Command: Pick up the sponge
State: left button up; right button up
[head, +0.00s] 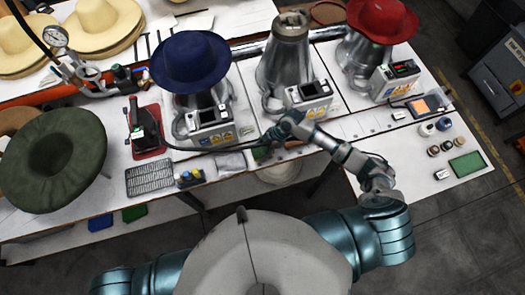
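My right gripper (272,137) is at the table's front edge, in front of the middle press. Its fingers are small and dark, and I cannot tell whether they are open or shut. A small green pad (261,154), perhaps the sponge, lies just below and left of the gripper, partly hidden; I cannot tell whether they touch. Another flat green pad (467,163) lies on the right part of the table. I cannot tell for certain which is the sponge. My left gripper is not in view.
Presses hold a blue hat (190,61) and a red hat (383,18); the middle press (285,62) is bare. A green hat (53,158), an iron (145,132) and a metal grid (151,178) are at left. Small jars (433,150) stand at right.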

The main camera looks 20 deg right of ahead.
aim_at(263, 150)
jog(key=shift+c, duration=0.4)
notch_tip(263, 150, up, 10)
jog(key=shift+r, duration=0.1)
jog(key=shift+c, duration=0.2)
